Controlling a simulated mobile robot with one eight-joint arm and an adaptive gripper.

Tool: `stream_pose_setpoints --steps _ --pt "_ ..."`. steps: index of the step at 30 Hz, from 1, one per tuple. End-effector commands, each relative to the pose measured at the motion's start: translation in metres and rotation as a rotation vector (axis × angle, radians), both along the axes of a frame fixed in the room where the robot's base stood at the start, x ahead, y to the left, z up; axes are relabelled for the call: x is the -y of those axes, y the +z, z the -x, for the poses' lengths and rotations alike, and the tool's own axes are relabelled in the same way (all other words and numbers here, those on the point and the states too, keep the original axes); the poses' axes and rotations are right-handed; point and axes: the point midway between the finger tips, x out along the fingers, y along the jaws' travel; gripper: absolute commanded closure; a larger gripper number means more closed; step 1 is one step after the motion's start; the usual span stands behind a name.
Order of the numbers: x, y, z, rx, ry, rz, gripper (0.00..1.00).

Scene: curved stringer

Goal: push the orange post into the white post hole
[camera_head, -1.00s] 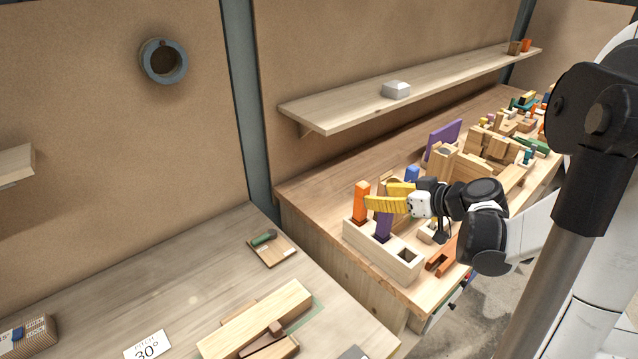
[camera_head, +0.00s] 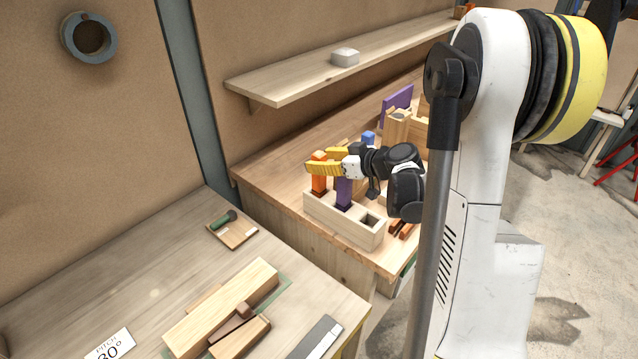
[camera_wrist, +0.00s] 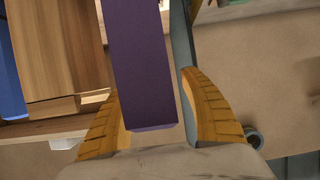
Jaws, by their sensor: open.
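The orange post (camera_head: 319,182) stands upright at the left end of the pale white block with square holes (camera_head: 341,228). A purple post (camera_head: 344,194) stands just right of it, and the block's right square hole (camera_head: 371,219) is empty. My gripper (camera_head: 322,164) has its yellow fingers at the top of the orange post and partly covers it. Contact cannot be told. In the wrist view a purple bar (camera_wrist: 142,65) shows between the open fingers (camera_wrist: 152,95). The orange post does not show there.
Wooden pieces and a blue piece (camera_head: 368,138) stand behind the block on the same bench. A shelf (camera_head: 285,83) with a small white box (camera_head: 345,57) hangs above. The nearer bench (camera_head: 130,265) holds a wooden plane-like piece (camera_head: 222,308) and has bare room at left.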

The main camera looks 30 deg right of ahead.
Motion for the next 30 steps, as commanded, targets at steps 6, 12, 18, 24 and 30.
stream_pose_setpoints --steps 6,12,18,24,30 --pt "-0.003 -0.003 -0.008 0.000 -0.001 0.000 0.48" --pt "-0.003 -0.003 -0.008 0.000 -0.001 0.000 0.86" --pt "-0.003 -0.003 -0.008 0.000 -0.001 0.000 1.00" --pt "-0.003 -0.003 -0.008 0.000 -0.001 0.000 1.00" --pt "-0.003 0.010 -0.008 0.000 -0.001 0.000 1.00"
